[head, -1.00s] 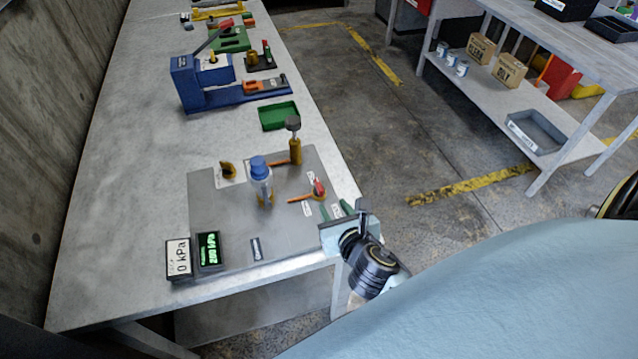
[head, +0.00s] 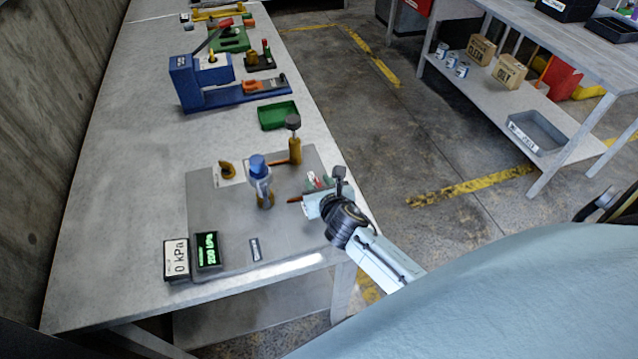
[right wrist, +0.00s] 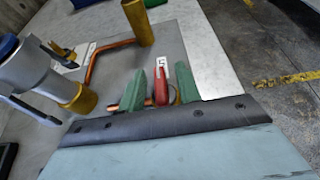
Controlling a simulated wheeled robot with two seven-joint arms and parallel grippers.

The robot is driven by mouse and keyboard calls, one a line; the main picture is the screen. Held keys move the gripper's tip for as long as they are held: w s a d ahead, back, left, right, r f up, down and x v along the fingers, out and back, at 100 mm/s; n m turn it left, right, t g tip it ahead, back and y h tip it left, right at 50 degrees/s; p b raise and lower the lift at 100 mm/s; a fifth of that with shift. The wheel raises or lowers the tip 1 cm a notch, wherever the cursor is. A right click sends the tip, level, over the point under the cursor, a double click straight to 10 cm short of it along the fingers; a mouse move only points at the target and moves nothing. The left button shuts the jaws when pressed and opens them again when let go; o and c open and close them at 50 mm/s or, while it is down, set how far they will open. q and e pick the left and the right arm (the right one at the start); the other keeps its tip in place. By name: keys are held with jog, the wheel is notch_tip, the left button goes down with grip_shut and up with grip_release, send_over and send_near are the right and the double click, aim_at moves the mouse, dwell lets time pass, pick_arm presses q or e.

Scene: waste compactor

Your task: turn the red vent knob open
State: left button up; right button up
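The red vent knob (right wrist: 161,86) stands on the grey panel in the right wrist view, on a copper pipe. My right gripper (right wrist: 165,84) has its two green fingers on either side of the knob, with small gaps visible between fingers and knob. It is open around the knob. In the head view my right gripper (head: 318,186) is over the right edge of the panel (head: 225,248) and mostly hides the knob. My left gripper is not in view.
A blue-capped bottle-like fitting (head: 259,178) and a brass post with a dark top (head: 294,145) stand on the panel. A green tray (head: 278,115) lies behind.

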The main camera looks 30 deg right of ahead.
grip_shut()
